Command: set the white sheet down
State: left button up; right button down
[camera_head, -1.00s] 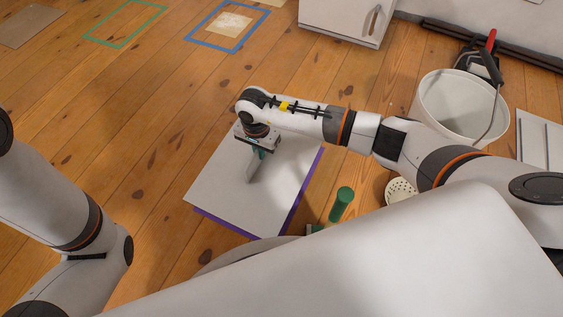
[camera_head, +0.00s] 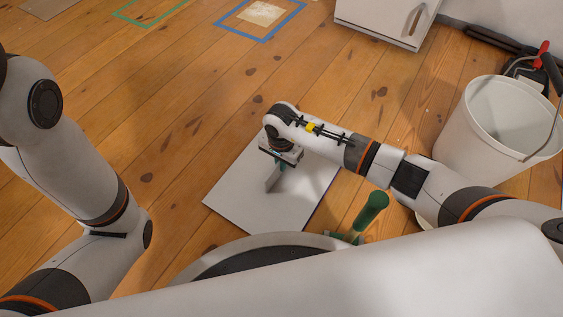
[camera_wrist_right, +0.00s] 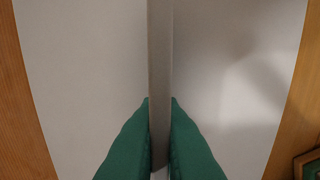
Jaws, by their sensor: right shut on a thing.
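The white sheet (camera_head: 240,200) is a flat square board with an upright fin in its middle. It lies flat at or just above the wooden floor in front of me, over a purple-taped outline that shows along its right edge. My right gripper (camera_head: 281,167) is above the sheet's middle and shut on the fin. In the right wrist view, the green fingers (camera_wrist_right: 159,115) press the fin from both sides, with the sheet (camera_wrist_right: 80,50) spread below. I cannot tell whether its underside touches the floor. My left arm is at the left, but its gripper is out of view.
A green-handled tool (camera_head: 370,212) is close to the sheet's lower right. A white bucket (camera_head: 480,130) stands at the right. A white cabinet (camera_head: 385,20) is at the back. Blue (camera_head: 240,35) and green (camera_head: 150,22) taped outlines lie farther off. The floor left of the sheet is clear.

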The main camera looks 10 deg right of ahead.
jog(key=c, duration=1.6)
grip_release()
jog(key=shift+f, duration=0.1)
jog(key=shift+o, duration=0.2)
notch_tip(320, 180, up, 11)
jog(key=p, duration=0.8)
jog(key=shift+r, duration=0.2)
jog(key=shift+r+p, duration=0.35)
jog(key=shift+p, duration=0.1)
